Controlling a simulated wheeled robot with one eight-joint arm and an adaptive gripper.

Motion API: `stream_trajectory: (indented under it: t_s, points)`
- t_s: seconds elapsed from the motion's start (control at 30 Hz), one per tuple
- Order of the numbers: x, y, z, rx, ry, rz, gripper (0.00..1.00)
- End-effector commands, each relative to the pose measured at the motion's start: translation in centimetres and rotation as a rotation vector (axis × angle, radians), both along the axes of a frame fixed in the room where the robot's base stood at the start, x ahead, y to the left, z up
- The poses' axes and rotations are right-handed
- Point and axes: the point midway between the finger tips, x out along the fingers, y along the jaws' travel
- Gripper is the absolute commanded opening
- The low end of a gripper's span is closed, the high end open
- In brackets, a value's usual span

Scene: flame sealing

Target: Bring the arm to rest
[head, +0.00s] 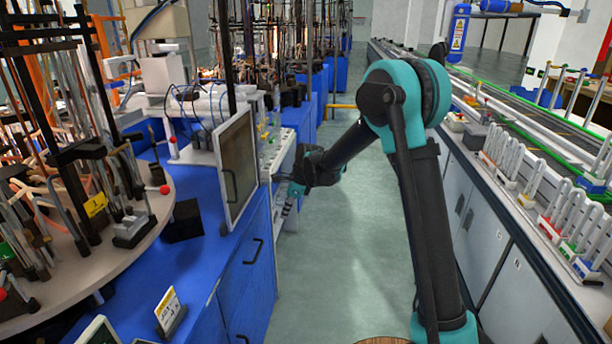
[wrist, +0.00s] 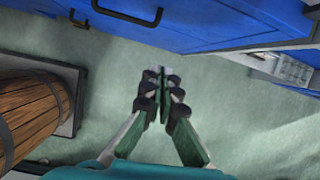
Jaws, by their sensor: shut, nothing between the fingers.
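My gripper (wrist: 161,75) points down over the green-grey floor (wrist: 215,85) in the wrist view. Its fingers meet at the tips and hold nothing. In the head view my gripper (head: 289,206) hangs at the end of my bent teal and black arm, beside the blue cabinet (head: 254,262) on the left side of the aisle. The gripper looks small and dark there, so its fingertips are hard to make out.
A wooden barrel (wrist: 36,108) stands at the left in the wrist view. Blue cabinet fronts with black handles (wrist: 128,14) run along its top. In the head view, a long bench with grey doors (head: 498,255) borders the aisle at right. The aisle floor (head: 345,235) is clear.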

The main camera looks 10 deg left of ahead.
Motion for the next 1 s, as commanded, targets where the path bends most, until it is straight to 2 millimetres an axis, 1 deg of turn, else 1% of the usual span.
stream_trajectory:
  t_s: [0.03, 0.07, 0.1, 0.17, 0.2, 0.27, 0.3, 0.37, 0.4, 0.47, 0.5, 0.57, 0.6, 0.67, 0.7, 0.77, 0.8, 0.9, 1.0]
  points:
    - [-0.5, -2.0, 0.7, -0.009, -0.030, 0.036, 0.00]
    - [-0.7, -3.3, 1.1, -0.017, -0.054, 0.067, 0.00]
    - [-1.2, -5.0, 1.7, -0.030, -0.088, 0.113, 0.00]
    - [-2.1, -7.8, 2.5, -0.051, -0.141, 0.187, 0.00]
    - [-2.8, -9.6, 2.9, -0.067, -0.174, 0.237, 0.00]
    - [-3.9, -12.3, 3.5, -0.095, -0.223, 0.315, 0.00]
    - [-4.8, -14.0, 3.8, -0.114, -0.253, 0.367, 0.00]
    - [-6.1, -16.5, 4.2, -0.146, -0.299, 0.445, 0.00]
    - [-7.1, -18.1, 4.4, -0.168, -0.326, 0.497, 0.00]
    - [-8.7, -20.5, 4.6, -0.203, -0.364, 0.577, 0.00]
    - [-9.8, -22.0, 4.7, -0.227, -0.389, 0.630, 0.00]
    - [-11.5, -24.2, 4.7, -0.265, -0.422, 0.712, 0.00]
    - [-12.7, -25.6, 4.6, -0.290, -0.442, 0.766, 0.00]
    - [-14.6, -27.6, 4.4, -0.331, -0.467, 0.850, 0.00]
    - [-15.9, -28.8, 4.2, -0.356, -0.484, 0.906, 0.00]
    - [-17.8, -30.6, 3.8, -0.399, -0.504, 0.990, 0.00]
    - [-19.2, -31.8, 3.5, -0.425, -0.515, 1.046, 0.00]
    - [-22.3, -34.1, 2.6, -0.488, -0.533, 1.181, 0.00]
    - [-24.8, -35.8, 1.7, -0.539, -0.541, 1.293, 0.00]
